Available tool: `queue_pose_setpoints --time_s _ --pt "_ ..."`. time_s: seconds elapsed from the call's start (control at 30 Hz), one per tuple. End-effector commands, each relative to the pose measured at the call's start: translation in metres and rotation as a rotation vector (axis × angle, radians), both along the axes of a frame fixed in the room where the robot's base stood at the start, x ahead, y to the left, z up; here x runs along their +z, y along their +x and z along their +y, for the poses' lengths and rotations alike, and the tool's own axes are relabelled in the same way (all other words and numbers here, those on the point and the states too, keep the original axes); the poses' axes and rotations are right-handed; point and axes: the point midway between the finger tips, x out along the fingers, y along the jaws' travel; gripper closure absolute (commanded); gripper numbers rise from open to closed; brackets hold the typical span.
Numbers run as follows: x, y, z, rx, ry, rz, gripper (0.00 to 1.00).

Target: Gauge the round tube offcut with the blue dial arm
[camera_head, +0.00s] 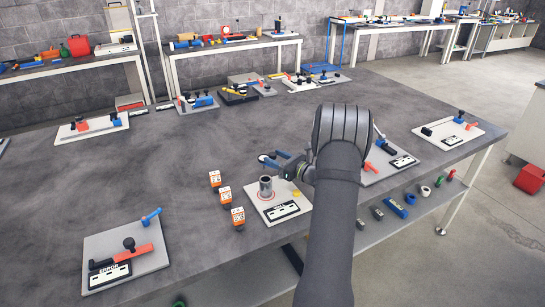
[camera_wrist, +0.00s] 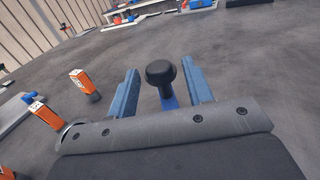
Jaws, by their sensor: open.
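The round tube offcut (camera_head: 265,187) is a short grey cylinder standing upright on a pale plate (camera_head: 290,219) beside my gripper. In the wrist view, a round grey rim (camera_wrist: 68,134) at the left edge of my gripper may be the tube, mostly hidden. The blue dial arm (camera_wrist: 170,102) shows as a small blue piece under a black knob (camera_wrist: 160,74). My gripper (camera_wrist: 166,78) is open, with a blue finger on each side of the knob and visible gaps. In the head view, my gripper (camera_head: 273,158) is just behind the tube; the knob cannot be made out there.
Several orange-and-white numbered blocks (camera_head: 225,195) stand left of the plate. A plate with a red arm (camera_head: 125,257) lies at front left. Another plate (camera_head: 403,161) is right of my arm, and more fixtures (camera_head: 238,95) stand behind.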

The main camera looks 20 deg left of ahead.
Motion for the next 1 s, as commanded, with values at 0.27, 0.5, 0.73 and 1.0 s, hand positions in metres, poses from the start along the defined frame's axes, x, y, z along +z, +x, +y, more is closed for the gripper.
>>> queue_pose_setpoints --time_s 0.27,0.5,0.73,1.0 --pt "0.0 0.007 0.018 0.001 0.0 0.001 0.53" --pt "0.0 0.007 0.018 0.0 0.0 0.001 0.55" --pt "0.0 0.007 0.017 0.0 0.0 0.001 1.0" --pt "0.0 0.007 0.017 0.013 0.001 0.0 1.0"
